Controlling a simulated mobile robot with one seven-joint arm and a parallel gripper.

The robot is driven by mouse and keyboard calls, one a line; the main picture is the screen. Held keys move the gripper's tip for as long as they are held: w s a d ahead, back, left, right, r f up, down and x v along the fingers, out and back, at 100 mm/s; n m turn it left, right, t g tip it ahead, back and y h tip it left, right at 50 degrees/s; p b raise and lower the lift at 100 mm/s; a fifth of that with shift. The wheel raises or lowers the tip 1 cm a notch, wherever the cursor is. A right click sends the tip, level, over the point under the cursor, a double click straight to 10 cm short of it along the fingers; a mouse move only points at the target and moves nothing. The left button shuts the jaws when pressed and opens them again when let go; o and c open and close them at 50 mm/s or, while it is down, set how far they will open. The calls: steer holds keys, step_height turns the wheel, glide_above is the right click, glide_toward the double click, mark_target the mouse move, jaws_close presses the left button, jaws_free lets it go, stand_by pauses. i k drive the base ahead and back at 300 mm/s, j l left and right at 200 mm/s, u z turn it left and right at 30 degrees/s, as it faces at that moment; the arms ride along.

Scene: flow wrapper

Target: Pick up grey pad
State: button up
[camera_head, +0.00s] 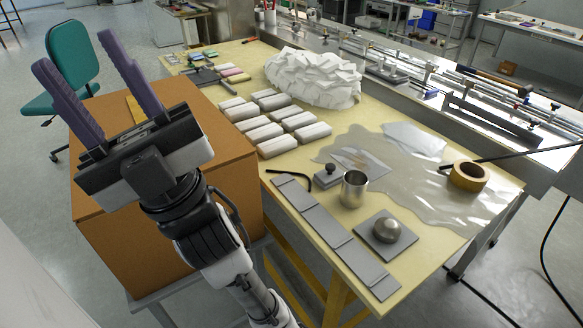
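My gripper (72,52) is at the upper left, above the brown box, with its two purple fingers wide apart and nothing between them. Several flat grey things lie on the yellow table, well to the right of my gripper; I cannot tell for certain which is the grey pad. A long grey strip of flat panels (318,222) lies along the front edge. A square grey plate (372,246) beside it bears a metal dome (387,230). A smaller grey piece with a dark knob (327,177) sits behind the strip.
The brown box (165,240) stands beside the yellow table (420,258). On the table are wrapped white packs (293,121), a white heap (315,78), a metal cup (354,189), clear film (420,190) and a tape roll (469,176). A machine (470,105) runs along the back.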

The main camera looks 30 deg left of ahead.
mark_target(329, 177)
steer(key=i+l+u, duration=0.2)
steer(key=u, duration=0.3)
steer(key=i+l+u, duration=0.1)
steer(key=l+u, duration=0.35)
steer(key=i+l+u, duration=0.2)
steer(key=l, duration=0.15)
steer(key=l+u, duration=0.25)
steer(key=i+l, duration=0.35)
